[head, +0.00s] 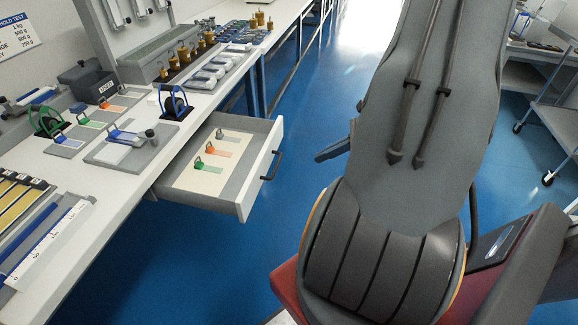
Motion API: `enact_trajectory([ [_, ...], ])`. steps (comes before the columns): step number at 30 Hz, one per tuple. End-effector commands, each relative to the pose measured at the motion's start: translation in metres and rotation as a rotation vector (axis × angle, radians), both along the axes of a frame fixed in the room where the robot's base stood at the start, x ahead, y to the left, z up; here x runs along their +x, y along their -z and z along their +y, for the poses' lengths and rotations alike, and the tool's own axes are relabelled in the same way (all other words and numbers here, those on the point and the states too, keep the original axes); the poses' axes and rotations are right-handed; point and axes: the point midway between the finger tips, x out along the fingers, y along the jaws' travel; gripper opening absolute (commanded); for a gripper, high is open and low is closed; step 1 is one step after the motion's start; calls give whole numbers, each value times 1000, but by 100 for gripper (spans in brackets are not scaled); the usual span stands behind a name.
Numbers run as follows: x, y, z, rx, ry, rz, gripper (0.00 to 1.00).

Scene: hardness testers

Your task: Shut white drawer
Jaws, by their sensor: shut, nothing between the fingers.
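The white drawer (242,207) stands pulled out from under the white bench, on its right side. Its front panel carries a dark bar handle (272,166) and faces right. Inside lies a pale sheet with several small coloured tools, green, orange and grey, beside coloured strips. My gripper (323,156) shows only as a small blue-grey tip sticking out left from behind my arm. It is shut and empty. In the picture it lies to the right of the drawer handle, with a gap of blue floor between them. The rest of it is hidden by my arm.
The white bench (115,210) holds testers, a dark box (88,80), green and blue round-handled tools and brass weights (190,55). Blue floor (300,100) is clear between bench and arm. A grey cart (555,120) stands at far right.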

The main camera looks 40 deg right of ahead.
Motion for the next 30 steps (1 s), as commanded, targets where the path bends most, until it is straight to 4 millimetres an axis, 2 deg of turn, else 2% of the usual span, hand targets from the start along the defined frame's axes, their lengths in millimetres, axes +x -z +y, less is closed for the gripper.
enact_trajectory([
  [3,-2,7,-13,29,67,-9,0],
  [7,3,12,-13,36,82,-12,0],
  [23,60,72,35,35,76,-9,0],
  [30,83,63,53,32,76,-10,0],
])
